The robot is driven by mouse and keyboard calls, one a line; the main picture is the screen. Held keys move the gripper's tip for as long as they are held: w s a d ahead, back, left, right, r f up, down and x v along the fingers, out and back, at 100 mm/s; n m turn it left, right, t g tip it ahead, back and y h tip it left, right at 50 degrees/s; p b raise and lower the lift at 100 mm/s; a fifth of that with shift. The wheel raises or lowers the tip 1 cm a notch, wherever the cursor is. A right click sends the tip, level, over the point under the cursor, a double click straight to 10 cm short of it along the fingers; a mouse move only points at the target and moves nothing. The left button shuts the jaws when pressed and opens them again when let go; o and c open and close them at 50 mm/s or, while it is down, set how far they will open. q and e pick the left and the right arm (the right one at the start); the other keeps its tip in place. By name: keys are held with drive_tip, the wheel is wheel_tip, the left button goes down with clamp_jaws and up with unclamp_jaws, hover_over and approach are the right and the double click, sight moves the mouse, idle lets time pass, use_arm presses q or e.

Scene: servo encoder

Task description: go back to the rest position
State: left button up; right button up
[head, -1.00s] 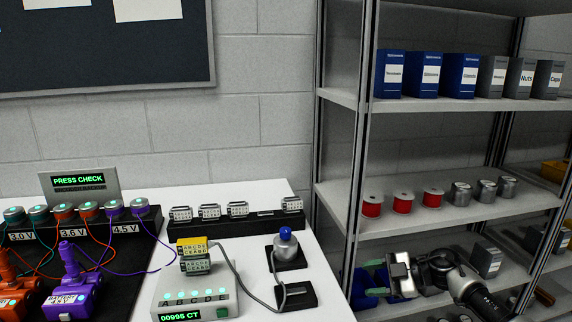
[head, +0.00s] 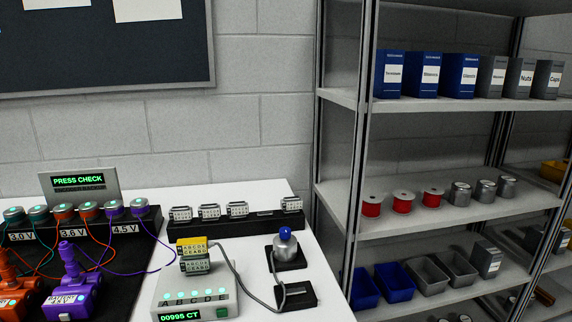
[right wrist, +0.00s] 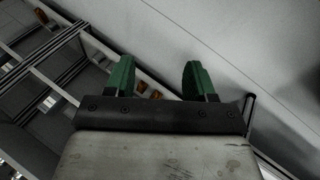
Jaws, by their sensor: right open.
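My right gripper (right wrist: 157,80) shows only in the right wrist view. Its two green fingers stand apart with nothing between them. Grey wall and part of a metal shelf frame lie beyond it. My left gripper is in neither current view. In the head view the encoder box (head: 195,294) stands on the white table with a lit display reading 00995 CT. A yellow and grey lettered block (head: 194,256) sits on top of it. A blue-topped knob (head: 286,246) stands on a black base to its right.
A metal shelf rack (head: 345,190) stands right of the table (head: 325,265). Blue bins (head: 394,282) and grey bins (head: 428,272) sit on its lower shelf. A PRESS CHECK display (head: 79,181) and orange and purple devices (head: 75,290) with cables stand at the left.

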drive_tip(key=s+f+m+g, duration=0.1)
drive_tip(key=s+f+g, duration=0.25)
drive_tip(key=s, duration=1.05)
drive_tip(key=s+a+f+m+y, duration=0.15)
drive_tip(key=a+f, duration=0.25)
drive_tip(key=a, duration=1.3)
drive_tip(key=a+f+m+y, duration=0.1)
drive_tip(key=a+f+y, duration=0.2)
drive_tip(key=a, duration=1.3)
wheel_tip(320, 180, up, 9)
drive_tip(key=p, duration=0.9)
drive_tip(key=shift+s+a, duration=0.15)
drive_tip(key=shift+a, duration=0.1)
drive_tip(key=shift+n+g, duration=0.25)
